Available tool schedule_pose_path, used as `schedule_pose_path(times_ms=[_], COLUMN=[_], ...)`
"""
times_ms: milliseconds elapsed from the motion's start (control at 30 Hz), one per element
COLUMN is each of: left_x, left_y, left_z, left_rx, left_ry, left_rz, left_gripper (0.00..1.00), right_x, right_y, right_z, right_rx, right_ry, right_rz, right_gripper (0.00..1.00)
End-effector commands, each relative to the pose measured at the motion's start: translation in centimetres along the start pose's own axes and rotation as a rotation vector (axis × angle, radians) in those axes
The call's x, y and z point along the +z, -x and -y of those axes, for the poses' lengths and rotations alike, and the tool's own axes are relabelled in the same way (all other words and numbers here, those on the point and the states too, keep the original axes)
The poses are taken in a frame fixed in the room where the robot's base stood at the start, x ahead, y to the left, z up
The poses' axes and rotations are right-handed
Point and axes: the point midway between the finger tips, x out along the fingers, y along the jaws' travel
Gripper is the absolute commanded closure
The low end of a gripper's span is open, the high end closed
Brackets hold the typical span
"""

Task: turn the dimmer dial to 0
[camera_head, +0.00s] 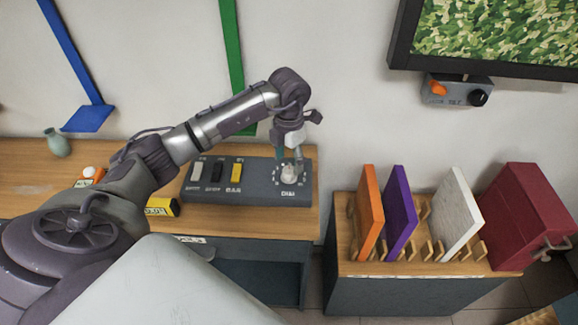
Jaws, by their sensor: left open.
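The dimmer dial (290,173) is a pale round knob on the right end of a dark grey control box (240,199). The box lies on the wooden desk, with "DIM" lettering below the dial. My left gripper (290,160) is open and points down at the dial, its fingertips right at or just above the knob. I cannot tell whether they touch it. The dial's pointer and setting are too small to read. Three sliders or switches, white, black and yellow (236,171), sit on the box's left part. My right gripper is not in view.
A yellow item (162,207) and an orange item (91,176) lie left of the box. A teal vase (57,143) stands at the back left. A rack cabinet (345,268) with coloured panels stands right, past a gap. A framed picture (497,35) hangs above it.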

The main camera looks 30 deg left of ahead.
Motion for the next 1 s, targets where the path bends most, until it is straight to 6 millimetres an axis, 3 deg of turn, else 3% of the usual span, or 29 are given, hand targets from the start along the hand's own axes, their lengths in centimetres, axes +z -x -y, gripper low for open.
schedule_pose_path(times_ms=[233,633,1000], left_x=[0.0,0.0,0.0], left_y=[-3.2,-3.9,-3.9], left_z=[0.1,0.1,0.1], left_rx=[-0.001,-0.001,-0.001], left_ry=[0.000,-0.001,-0.001], left_rz=[-0.001,0.001,0.002], left_gripper=[0.36,0.38,0.96], right_x=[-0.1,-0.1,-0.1], right_y=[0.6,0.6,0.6], right_z=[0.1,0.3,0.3], right_rx=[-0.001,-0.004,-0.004], right_ry=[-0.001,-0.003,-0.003], right_rz=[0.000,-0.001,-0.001], right_gripper=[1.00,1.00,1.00])
